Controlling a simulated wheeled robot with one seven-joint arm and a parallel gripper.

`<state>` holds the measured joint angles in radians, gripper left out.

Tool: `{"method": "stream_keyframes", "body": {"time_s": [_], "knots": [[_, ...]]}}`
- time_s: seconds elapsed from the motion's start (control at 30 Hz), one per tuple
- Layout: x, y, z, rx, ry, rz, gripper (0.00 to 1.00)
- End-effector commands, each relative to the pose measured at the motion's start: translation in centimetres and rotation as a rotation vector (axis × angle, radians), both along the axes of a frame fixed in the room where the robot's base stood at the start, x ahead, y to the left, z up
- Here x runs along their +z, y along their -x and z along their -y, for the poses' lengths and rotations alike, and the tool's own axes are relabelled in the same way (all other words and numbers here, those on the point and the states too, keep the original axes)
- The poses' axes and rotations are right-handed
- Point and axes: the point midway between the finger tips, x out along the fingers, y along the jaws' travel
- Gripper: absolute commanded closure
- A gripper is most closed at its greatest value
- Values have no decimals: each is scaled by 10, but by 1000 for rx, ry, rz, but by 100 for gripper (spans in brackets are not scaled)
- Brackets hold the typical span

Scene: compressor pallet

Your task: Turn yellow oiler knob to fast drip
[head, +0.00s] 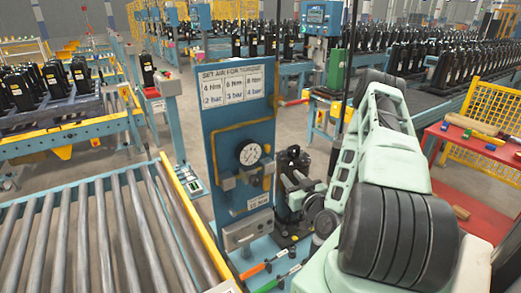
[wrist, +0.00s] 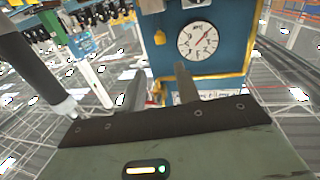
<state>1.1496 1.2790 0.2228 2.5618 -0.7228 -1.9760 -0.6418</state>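The blue panel (head: 240,110) stands in front of me with a round white gauge (head: 250,153). The gauge also shows in the wrist view (wrist: 198,40), where the panel appears upside down. A small yellow piece (wrist: 160,37) sits beside the gauge in the wrist view; it may be the oiler knob, but its setting cannot be read. My gripper (wrist: 159,82) has its two fingers apart with nothing visible held between them. The fingers point toward the panel near the yellow pipe and are apart from the small yellow piece. In the head view my arm makes the gripper hard to make out.
A yellow pipe (head: 212,150) runs along the panel's edge. A roller conveyor (head: 90,230) lies at left. Orange-handled (head: 252,271) and green-handled (head: 270,285) tools lie below the panel. A red table (head: 465,170) stands at right. Open floor shows behind the panel.

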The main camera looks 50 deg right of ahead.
Motion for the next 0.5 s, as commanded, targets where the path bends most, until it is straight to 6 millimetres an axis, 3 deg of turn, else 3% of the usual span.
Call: {"method": "stream_keyframes", "body": {"time_s": [0.5], "knots": [[-5, -37, 15, 5, 6, 7, 68]]}}
